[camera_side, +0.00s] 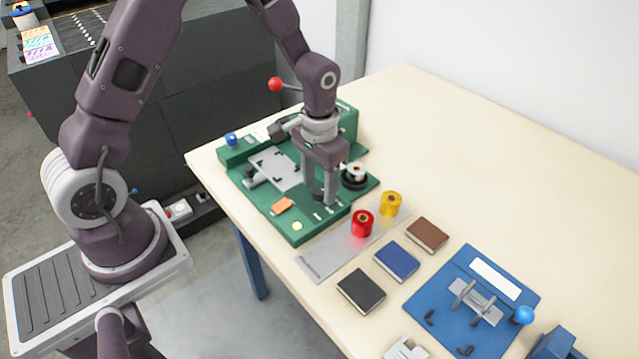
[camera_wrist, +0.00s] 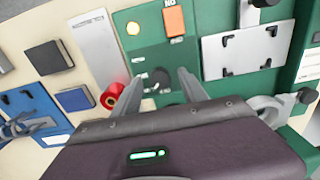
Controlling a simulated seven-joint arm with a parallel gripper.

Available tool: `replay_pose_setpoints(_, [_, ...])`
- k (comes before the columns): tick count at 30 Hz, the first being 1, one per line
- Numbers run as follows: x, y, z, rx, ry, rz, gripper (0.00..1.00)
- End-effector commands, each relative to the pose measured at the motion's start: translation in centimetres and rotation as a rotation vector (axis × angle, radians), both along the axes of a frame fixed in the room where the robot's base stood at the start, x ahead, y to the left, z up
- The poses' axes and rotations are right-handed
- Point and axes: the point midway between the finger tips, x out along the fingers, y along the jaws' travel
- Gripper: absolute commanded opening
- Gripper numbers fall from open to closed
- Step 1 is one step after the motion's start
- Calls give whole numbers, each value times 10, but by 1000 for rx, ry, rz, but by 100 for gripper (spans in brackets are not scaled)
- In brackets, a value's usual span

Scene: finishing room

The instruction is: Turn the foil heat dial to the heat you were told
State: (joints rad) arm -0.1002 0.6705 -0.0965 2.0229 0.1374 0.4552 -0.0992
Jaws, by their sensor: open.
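The green foil machine (camera_side: 262,215) stands at the left end of the table. In the wrist view its green panel (camera_wrist: 150,55) carries a dark round knob (camera_wrist: 158,77), which looks like the heat dial. Its pointer and marks are too small to read. My gripper (camera_side: 319,194) is open and points down over the front of the machine. In the wrist view the knob shows between the two fingers of my gripper (camera_wrist: 160,82). I cannot tell whether a finger touches it. In the side view the fingers seem to hide the knob.
An orange block (camera_side: 282,204) and a yellow button (camera_side: 297,226) are on the panel. A red roll (camera_side: 362,223) and a gold roll (camera_side: 391,203) stand on a grey plate (camera_side: 325,261). Several books and a blue fixture (camera_side: 450,300) lie beyond. The table's back right is clear.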

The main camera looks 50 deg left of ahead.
Motion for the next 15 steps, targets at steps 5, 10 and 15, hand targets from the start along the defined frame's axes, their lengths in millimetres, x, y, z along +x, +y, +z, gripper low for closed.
replay_pose_setpoints(5, [2, 0, 36, 0, -7, 1, 50])
replay_pose_setpoints(10, [1, 0, 62, 0, -5, 0, 50])
replay_pose_setpoints(15, [0, 0, 67, -1, -1, 0, 50])
